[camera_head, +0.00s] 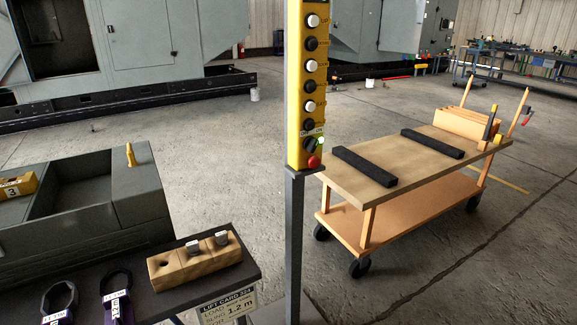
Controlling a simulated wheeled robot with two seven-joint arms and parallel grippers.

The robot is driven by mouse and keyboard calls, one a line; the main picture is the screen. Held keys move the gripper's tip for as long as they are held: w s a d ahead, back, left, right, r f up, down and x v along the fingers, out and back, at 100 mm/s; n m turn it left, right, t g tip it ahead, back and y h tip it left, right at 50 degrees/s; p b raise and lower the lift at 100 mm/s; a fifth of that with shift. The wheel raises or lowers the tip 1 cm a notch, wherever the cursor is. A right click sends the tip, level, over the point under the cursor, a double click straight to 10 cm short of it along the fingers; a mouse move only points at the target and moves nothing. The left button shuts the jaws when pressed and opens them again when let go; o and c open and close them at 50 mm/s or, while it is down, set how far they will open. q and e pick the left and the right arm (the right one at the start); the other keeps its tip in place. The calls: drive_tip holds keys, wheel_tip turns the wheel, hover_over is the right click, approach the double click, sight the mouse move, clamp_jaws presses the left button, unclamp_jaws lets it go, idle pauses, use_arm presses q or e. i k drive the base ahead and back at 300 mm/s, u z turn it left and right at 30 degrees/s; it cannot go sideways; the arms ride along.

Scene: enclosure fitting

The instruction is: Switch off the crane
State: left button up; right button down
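A yellow crane control box (296,90) stands upright on a dark grey post (294,240) near the middle of the view. A column of white and black buttons runs down its front face. Near the bottom is a black rotary switch (309,144) with small lettering above it; I cannot read its position. A small green light (321,140) shows beside the switch. A red button (314,162) sits at the very bottom. The top of the box is cut off by the picture edge. Neither of my grippers is in view.
A wooden-topped cart (425,150) with two black bars stands right of the post. At lower left, a dark table (190,302) carries a wooden block (180,268) and lifting rings (117,295). A grey open enclosure (140,195) lies behind it. Floor behind the post is clear.

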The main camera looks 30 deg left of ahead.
sight(310, 143)
drive_tip(key=k, duration=0.15)
drive_tip(key=u, duration=0.8)
drive_tip(key=i, duration=0.2)
drive_tip(key=u, duration=0.05)
